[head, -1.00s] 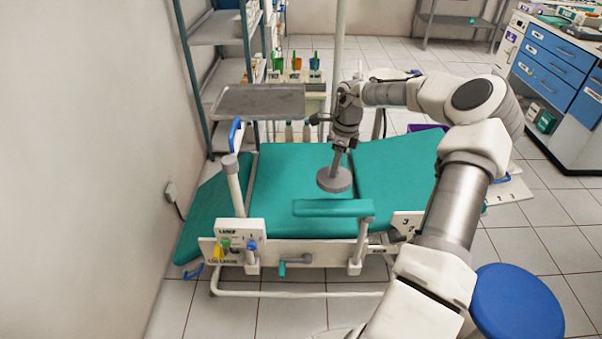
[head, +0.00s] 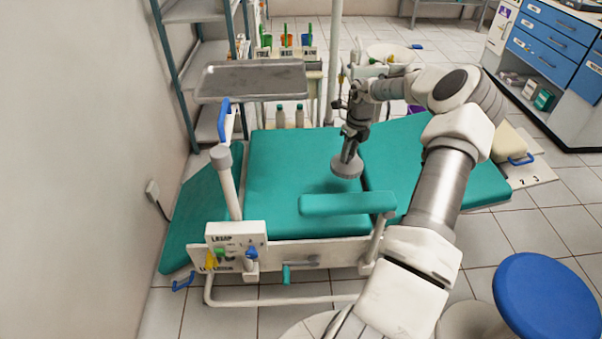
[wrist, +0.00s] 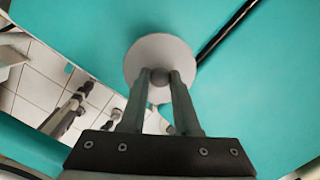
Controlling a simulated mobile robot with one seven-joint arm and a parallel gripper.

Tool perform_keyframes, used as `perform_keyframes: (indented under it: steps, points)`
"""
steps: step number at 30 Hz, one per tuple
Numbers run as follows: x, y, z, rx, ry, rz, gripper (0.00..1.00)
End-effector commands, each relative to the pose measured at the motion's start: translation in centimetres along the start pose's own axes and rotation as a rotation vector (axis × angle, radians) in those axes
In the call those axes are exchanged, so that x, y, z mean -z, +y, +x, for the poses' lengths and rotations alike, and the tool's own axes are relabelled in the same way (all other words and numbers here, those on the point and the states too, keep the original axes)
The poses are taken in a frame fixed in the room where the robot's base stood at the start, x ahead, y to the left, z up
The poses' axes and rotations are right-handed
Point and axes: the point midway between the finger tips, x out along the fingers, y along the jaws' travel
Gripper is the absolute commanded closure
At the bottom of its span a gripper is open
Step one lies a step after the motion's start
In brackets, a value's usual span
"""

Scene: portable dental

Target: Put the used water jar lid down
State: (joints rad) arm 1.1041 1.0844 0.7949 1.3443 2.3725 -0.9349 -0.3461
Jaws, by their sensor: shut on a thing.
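The used water jar lid (head: 347,166) is a round grey disc with a small knob. My gripper (head: 349,153) is shut on the knob and points down, with the lid below its fingertips. In the wrist view the two fingers of my gripper (wrist: 160,76) close on the knob, and the lid (wrist: 159,50) shows as a pale disc against the teal chair. The lid is over the teal dental chair (head: 290,165), behind its armrest. I cannot tell whether it touches the cushion.
The teal armrest (head: 347,204) stands just in front of the lid. A metal tray (head: 252,80) is raised at the back left, near a shelf rack (head: 187,75). A blue stool (head: 543,297) is at the front right. A white basin (head: 390,54) shows behind my arm.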

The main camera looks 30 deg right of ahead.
Motion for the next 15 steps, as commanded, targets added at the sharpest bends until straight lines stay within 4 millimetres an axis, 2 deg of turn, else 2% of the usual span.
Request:
perform_keyframes:
  steps: [5,9,15]
  points:
    - [-2.3,1.6,2.5,-0.002,0.000,-0.007,1.00]
    - [-4.9,3.1,4.9,-0.001,0.001,-0.007,1.00]
    - [-8.1,4.9,7.5,-0.001,-0.001,-0.004,1.00]
